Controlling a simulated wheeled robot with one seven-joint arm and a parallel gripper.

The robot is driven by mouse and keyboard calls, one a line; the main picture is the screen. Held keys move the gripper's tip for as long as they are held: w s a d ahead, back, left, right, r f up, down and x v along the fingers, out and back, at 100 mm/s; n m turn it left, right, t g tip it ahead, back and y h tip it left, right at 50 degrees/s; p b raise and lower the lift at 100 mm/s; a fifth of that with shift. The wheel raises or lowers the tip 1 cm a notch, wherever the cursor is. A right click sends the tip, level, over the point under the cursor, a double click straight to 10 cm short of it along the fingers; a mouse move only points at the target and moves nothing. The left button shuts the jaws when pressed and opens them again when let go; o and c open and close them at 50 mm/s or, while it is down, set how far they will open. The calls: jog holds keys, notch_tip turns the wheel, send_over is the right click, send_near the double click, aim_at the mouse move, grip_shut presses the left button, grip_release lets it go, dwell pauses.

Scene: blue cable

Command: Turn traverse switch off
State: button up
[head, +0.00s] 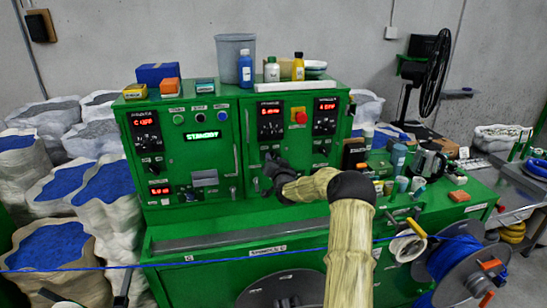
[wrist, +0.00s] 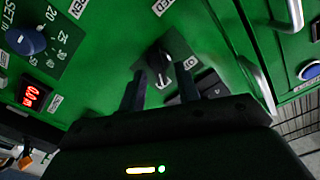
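A black rotary switch (wrist: 158,57) sits on a dark plate on the green panel in the wrist view. An O mark is at its right; whether its label says traverse cannot be read. My gripper (wrist: 162,76) is open, with one dark finger on each side of the switch in the picture and a gap between them. I cannot tell whether the fingertips touch the switch. In the head view my gripper (head: 268,172) is at the lower middle of the green control cabinet (head: 222,172), and hides the switch there.
A dark knob (wrist: 25,40) with a dial and a red display (wrist: 34,95) are left of the switch in the wrist view. A metal handle (wrist: 258,88) is at the right. Bottles and boxes stand on the cabinet; a cluttered green bench top (head: 465,190) extends right.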

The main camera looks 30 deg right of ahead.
jog(key=shift+w+d, duration=0.1)
jog(key=shift+w, duration=0.3)
grip_shut()
